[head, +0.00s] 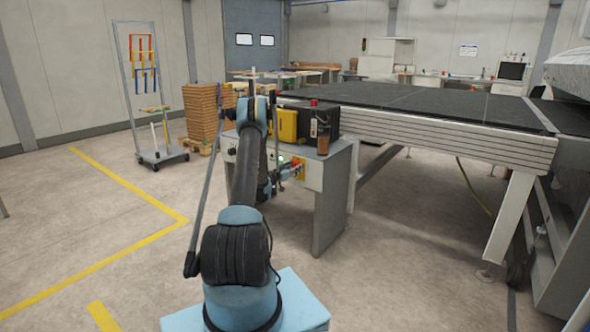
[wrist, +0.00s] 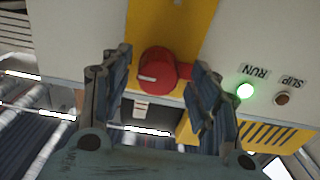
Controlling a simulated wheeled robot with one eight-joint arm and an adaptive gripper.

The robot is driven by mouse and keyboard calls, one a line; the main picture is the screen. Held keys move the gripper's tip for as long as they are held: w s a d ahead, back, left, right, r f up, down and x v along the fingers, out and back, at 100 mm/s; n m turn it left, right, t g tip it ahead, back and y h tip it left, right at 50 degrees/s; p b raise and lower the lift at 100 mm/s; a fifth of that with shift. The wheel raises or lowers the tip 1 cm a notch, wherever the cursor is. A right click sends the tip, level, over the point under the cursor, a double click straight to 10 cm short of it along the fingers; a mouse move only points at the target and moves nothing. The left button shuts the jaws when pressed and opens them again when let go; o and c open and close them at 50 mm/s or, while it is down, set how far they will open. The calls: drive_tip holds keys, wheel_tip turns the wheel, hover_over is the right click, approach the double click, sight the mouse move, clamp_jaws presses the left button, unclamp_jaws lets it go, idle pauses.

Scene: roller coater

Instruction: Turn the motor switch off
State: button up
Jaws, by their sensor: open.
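The motor switch is a red rotary knob (wrist: 157,70) with a white mark on its face, mounted on a yellow plate (wrist: 175,20). In the head view the red and yellow switch (head: 298,167) is on the front panel of the machine's cabinet. My gripper (wrist: 156,72) is open, with one finger on either side of the knob in the wrist view. I cannot tell whether the fingers touch it. In the head view my gripper (head: 284,172) is close to the panel, partly hidden by my arm. A green lamp (wrist: 245,90) marked RUN is lit.
A dark lamp (wrist: 283,98) marked SLIP sits beside the green one. The cabinet (head: 333,195) adjoins a long dark-topped conveyor (head: 420,105). Open floor lies left, with a tool cart (head: 160,155) behind.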

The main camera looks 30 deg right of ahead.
drive_tip(key=shift+x, duration=0.9)
drive_tip(key=shift+s, duration=0.1)
drive_tip(key=c, duration=1.1)
drive_tip(key=shift+o, duration=0.2)
